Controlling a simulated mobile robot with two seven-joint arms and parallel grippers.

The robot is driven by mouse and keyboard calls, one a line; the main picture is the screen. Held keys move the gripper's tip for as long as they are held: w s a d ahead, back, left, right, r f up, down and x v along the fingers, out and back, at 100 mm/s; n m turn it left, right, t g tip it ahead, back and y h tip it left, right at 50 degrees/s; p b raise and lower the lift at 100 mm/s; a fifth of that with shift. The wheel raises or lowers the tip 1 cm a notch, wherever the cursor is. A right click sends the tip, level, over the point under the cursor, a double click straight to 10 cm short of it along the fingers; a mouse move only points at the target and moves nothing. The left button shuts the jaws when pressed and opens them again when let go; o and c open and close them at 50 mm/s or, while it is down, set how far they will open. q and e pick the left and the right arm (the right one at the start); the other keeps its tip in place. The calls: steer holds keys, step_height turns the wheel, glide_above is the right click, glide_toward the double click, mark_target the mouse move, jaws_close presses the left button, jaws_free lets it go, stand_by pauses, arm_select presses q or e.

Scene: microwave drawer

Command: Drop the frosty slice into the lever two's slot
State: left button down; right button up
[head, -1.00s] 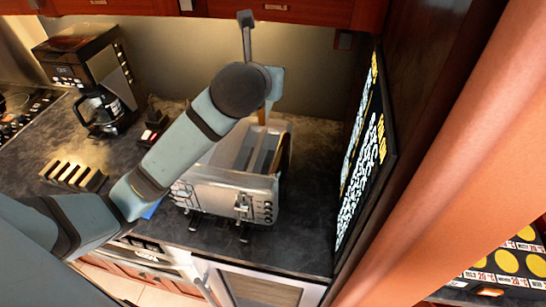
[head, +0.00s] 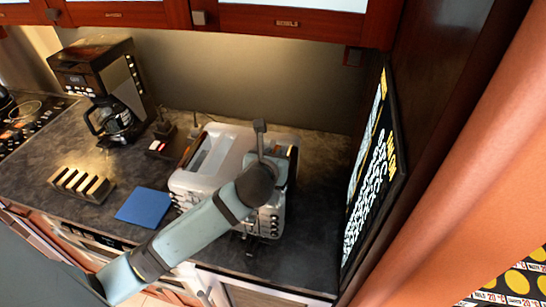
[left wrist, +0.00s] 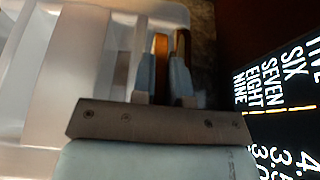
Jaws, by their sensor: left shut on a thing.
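The silver toaster (head: 197,181) stands on the dark counter. One long slot (head: 208,155) shows on its left side; my arm hides much of its right side and the front levers. My left gripper (left wrist: 163,72) is over the toaster's right part. In the left wrist view it is shut on a slice (left wrist: 161,50), of which a thin brown crust edge shows between the fingers. A second brown curved edge shows beside the right finger; I cannot tell whether it belongs to the same slice. I cannot tell how far the slice is inside a slot. My right gripper is not in view.
A black sign board (head: 378,170) stands close to the toaster's right. A blue flat square (head: 144,207) and a slotted rack (head: 82,184) lie to the left. A coffee maker (head: 103,75) stands at the back left. Red cabinets hang above.

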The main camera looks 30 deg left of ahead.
arm_select(q)
steer(key=shift+f, duration=0.2)
steer(key=c, duration=1.6)
jaws_free()
steer(key=shift+f, duration=0.1)
steer(key=o, duration=0.5)
steer(key=shift+s+r, duration=0.25)
steer(key=shift+s, duration=0.05)
steer(key=b+v, duration=0.1)
steer(key=v, duration=1)
steer(key=shift+s+d, duration=0.1)
steer(key=shift+s, duration=0.1)
